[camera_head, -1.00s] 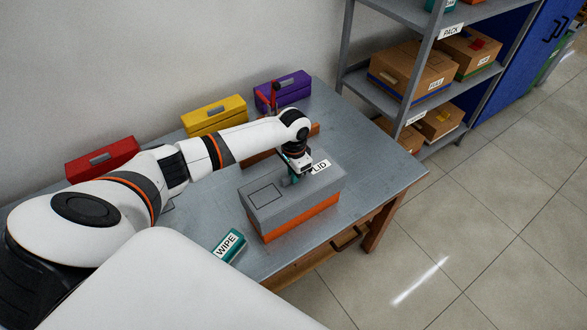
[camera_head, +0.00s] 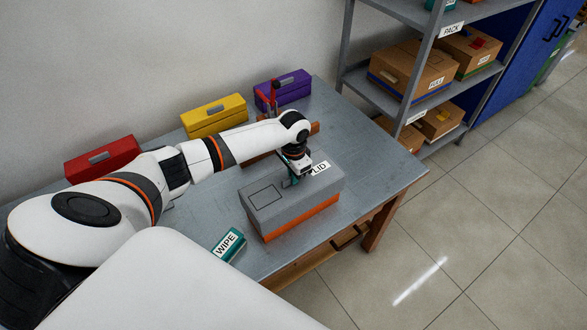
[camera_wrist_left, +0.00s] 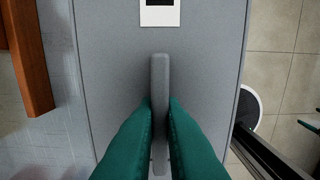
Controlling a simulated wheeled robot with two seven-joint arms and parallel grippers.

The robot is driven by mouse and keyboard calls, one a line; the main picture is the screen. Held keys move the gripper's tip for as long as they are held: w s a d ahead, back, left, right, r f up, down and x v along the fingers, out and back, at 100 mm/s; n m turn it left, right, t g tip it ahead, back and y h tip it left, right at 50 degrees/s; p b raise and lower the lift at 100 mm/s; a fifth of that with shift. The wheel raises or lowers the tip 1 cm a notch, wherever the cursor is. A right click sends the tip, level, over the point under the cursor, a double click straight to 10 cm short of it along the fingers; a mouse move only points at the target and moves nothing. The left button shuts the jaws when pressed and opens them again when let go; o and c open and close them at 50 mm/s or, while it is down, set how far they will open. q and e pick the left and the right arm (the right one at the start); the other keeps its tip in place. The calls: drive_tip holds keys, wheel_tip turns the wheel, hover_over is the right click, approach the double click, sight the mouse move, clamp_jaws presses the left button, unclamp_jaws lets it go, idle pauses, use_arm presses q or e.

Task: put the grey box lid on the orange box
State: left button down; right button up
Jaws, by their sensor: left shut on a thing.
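The grey lid (camera_head: 262,199), with a LID label, sits over the top of the orange box (camera_head: 302,218). Only a low orange band of the box shows beneath it. My left gripper (camera_head: 290,181) is above the lid, pointing down at its handle. In the left wrist view the green fingers (camera_wrist_left: 160,112) are on both sides of the lid's grey handle (camera_wrist_left: 160,75), shut on it. The lid (camera_wrist_left: 110,60) fills the middle of that view. From the head view I cannot tell whether the lid is fully seated. My right gripper is not in view.
A green WIPE pack (camera_head: 228,245) lies left of the box. Red (camera_head: 102,158), yellow (camera_head: 214,115) and purple (camera_head: 283,88) boxes line the wall side of the table (camera_head: 385,170). A wooden piece lies behind my arm. A shelf with cartons (camera_head: 411,70) stands beyond.

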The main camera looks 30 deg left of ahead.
use_arm(q)
drive_tip(key=shift+f, duration=0.3)
drive_tip(key=c, duration=1.5)
unclamp_jaws()
drive_tip(key=shift+o, duration=0.2)
drive_tip(key=shift+r, duration=0.1)
wheel_tip(320, 180, up, 12)
drive_tip(key=b, duration=0.2)
